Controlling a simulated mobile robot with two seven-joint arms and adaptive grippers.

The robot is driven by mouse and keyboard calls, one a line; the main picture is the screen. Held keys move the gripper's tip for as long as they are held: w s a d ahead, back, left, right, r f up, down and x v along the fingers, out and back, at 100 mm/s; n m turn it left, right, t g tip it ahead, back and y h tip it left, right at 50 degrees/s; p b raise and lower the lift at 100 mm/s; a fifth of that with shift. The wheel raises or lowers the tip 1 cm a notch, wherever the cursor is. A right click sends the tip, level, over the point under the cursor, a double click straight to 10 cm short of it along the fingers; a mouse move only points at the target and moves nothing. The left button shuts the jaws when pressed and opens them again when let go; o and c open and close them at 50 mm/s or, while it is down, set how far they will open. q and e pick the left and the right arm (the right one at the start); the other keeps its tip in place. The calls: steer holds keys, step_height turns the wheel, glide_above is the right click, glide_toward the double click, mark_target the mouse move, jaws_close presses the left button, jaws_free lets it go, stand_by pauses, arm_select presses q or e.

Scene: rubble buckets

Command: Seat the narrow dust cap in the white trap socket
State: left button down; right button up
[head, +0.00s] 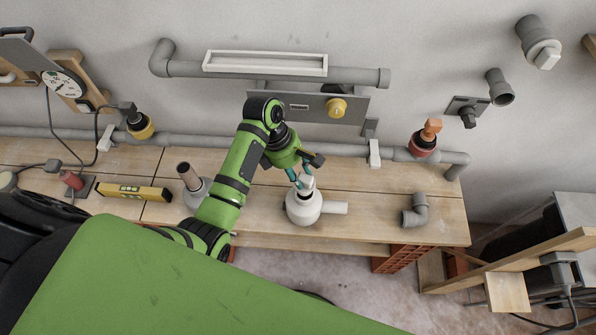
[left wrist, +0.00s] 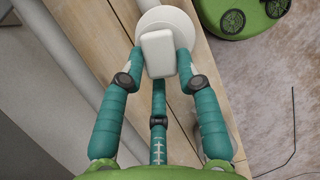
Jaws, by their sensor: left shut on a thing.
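The white trap (head: 301,211) stands on the wooden bench with its side pipe (head: 335,208) pointing right. My left gripper (head: 300,181) is directly over the trap's top. Its teal fingers are shut on the narrow dust cap (head: 307,183), a white piece with a block-shaped grip. In the left wrist view the fingers (left wrist: 157,66) close around the cap's white grip (left wrist: 159,54), with a round white surface (left wrist: 165,20) behind it. The cap is at the socket's mouth; the fingers and grip hide whether it is seated. My right gripper is not in view.
A grey pipe elbow (head: 416,210) lies right of the trap. A grey-based upright pipe (head: 189,177) and a yellow level (head: 133,192) are left. A grey wall pipe (head: 300,146) runs behind the bench. The bench between trap and elbow is clear.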

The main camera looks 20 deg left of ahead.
arm_select(q)
steer(key=shift+f, duration=0.2)
steer(key=shift+f+b, duration=0.6)
steer(key=shift+f, duration=0.65)
steer(key=shift+p, duration=0.6)
steer(key=shift+f, duration=0.15)
steer(key=shift+f, duration=0.65)
